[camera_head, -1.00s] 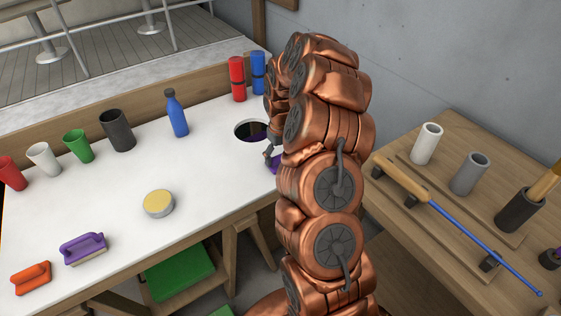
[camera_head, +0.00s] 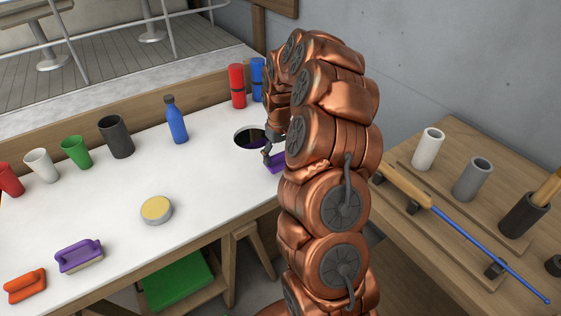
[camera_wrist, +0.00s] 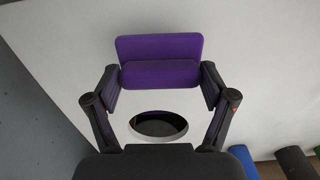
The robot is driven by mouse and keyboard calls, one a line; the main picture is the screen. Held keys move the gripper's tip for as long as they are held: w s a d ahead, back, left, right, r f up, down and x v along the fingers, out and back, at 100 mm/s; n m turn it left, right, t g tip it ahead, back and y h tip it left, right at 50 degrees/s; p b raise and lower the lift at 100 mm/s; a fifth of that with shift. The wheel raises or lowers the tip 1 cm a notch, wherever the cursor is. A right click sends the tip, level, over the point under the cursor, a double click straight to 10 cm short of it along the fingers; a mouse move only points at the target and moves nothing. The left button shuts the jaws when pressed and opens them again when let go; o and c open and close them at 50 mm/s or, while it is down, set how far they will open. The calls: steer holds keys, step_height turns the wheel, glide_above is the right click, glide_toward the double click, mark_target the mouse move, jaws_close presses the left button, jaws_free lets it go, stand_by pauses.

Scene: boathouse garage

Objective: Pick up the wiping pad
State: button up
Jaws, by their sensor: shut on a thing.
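The wiping pad is a purple block (camera_wrist: 160,47) with a flat rectangular back plate, seen in the wrist view. My gripper (camera_wrist: 160,78) is shut on it, one finger at each side of its lower part. In the head view a bit of the purple pad (camera_head: 275,164) shows at my gripper (camera_head: 267,153), over the right end of the white table (camera_head: 205,180), just right of a round hole. My arm hides the rest of it. I cannot tell whether the pad touches the table.
The round hole (camera_head: 249,138) lies beside my gripper. Red (camera_head: 237,86) and blue (camera_head: 257,78) cylinders and a blue bottle (camera_head: 176,120) stand behind. Several cups, a yellow-topped tin (camera_head: 156,210) and purple (camera_head: 78,256) and orange (camera_head: 25,285) brushes stand left. A wooden bench (camera_head: 455,145) is right.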

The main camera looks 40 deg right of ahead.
steer(key=a+b, duration=0.1)
steer(key=a, duration=0.4)
steer(key=s+a+r+b, duration=0.1)
steer(key=a, duration=0.4)
steer(key=s+a+b, duration=0.1)
steer(key=a, duration=0.4)
steer(key=shift+s+a+r, duration=0.15)
steer(key=shift+s+a, duration=0.05)
steer(key=shift+a, duration=0.05)
steer(key=o, duration=0.6)
steer(key=c, duration=0.5)
steer(key=shift+o, duration=0.2)
